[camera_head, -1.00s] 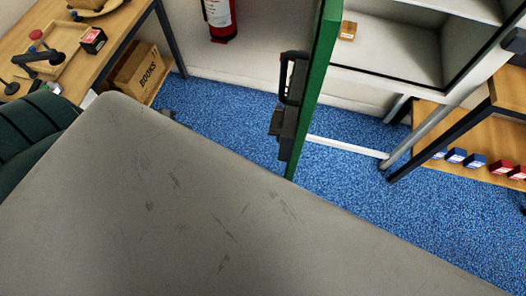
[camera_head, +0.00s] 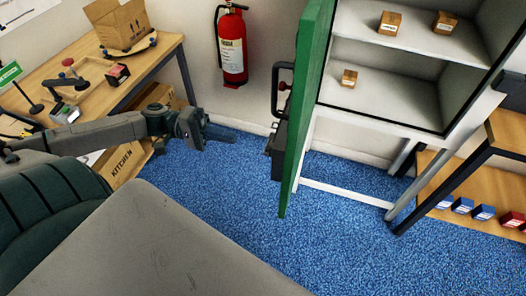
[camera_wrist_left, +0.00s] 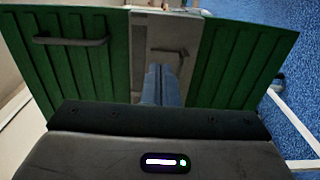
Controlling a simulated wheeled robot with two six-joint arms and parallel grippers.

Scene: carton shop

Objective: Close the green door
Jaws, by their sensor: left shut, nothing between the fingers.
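The green door (camera_head: 306,110) stands open, seen nearly edge-on in the head view, at the left side of the white cabinet (camera_head: 400,110). A dark handle (camera_head: 279,90) sticks out on its left face, with a dark box below it. My left gripper (camera_head: 222,134) is shut and empty, to the left of the door with a gap between them. In the left wrist view, its fingers (camera_wrist_left: 160,86) point toward green panels (camera_wrist_left: 240,55) on both sides of a grey strip. A bar handle (camera_wrist_left: 70,41) shows on the left panel. My right gripper is out of view.
Small cartons (camera_head: 390,22) sit on the cabinet shelves. A red fire extinguisher (camera_head: 232,50) hangs on the wall behind my left gripper. A wooden table (camera_head: 160,55) stands at the left, and a wooden shelf unit (camera_head: 465,195) at the right. Blue floor (camera_head: 220,205) is clear before the door.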

